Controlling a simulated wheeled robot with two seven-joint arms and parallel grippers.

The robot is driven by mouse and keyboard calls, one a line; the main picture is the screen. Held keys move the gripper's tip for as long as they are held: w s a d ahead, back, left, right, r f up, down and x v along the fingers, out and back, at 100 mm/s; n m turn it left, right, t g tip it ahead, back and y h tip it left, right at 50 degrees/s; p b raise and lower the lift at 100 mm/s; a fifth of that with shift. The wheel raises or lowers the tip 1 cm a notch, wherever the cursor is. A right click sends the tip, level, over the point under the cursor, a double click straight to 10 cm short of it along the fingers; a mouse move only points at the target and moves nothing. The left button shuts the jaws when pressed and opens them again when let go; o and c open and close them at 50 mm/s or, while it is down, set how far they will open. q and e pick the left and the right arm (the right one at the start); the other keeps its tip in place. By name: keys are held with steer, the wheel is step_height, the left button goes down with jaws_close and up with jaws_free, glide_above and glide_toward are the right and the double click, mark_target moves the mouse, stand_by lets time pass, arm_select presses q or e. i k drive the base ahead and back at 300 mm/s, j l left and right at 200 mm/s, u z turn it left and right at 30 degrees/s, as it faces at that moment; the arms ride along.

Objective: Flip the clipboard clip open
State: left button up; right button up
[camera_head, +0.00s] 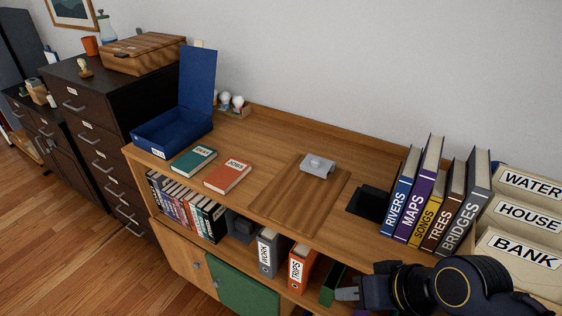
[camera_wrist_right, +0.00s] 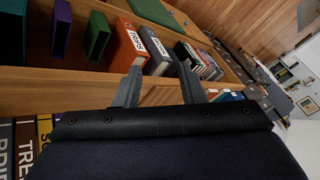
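The clipboard (camera_head: 302,206) is a brown wooden board lying flat on the cabinet top. Its grey clip (camera_head: 317,165) sits at the board's far edge; at this size I cannot tell how far its lever is raised. My right gripper (camera_head: 345,294) is at the bottom right of the head view, in front of the cabinet and apart from the clipboard. In the right wrist view its two grey fingers (camera_wrist_right: 157,62) stand apart with nothing held between them. My left gripper is in neither view.
Upright books (camera_head: 428,200) stand right of the clipboard, beside a black box (camera_head: 367,204). Green and red books (camera_head: 228,176) and an open blue box (camera_head: 172,130) lie left. The cabinet top around the clipboard is mostly clear.

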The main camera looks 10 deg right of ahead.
mark_target(314, 164)
steer(key=i+j+z, duration=0.1)
steer(key=i+j, duration=0.15)
steer(key=i+j+z, duration=0.25)
steer(key=i+j, duration=0.15)
steer(key=j, duration=0.25)
steer(key=i+j+z, duration=0.1)
steer(key=j, duration=0.25)
steer(key=i+j+z, duration=0.1)
steer(key=i+j, duration=0.2)
steer(key=i+j+z, duration=0.15)
steer(key=j, duration=0.25)
steer(key=i+j+z, duration=0.1)
steer(key=j, duration=0.3)
steer(key=i+j+z, duration=0.1)
steer(key=j, duration=0.3)
steer(key=i, duration=0.1)
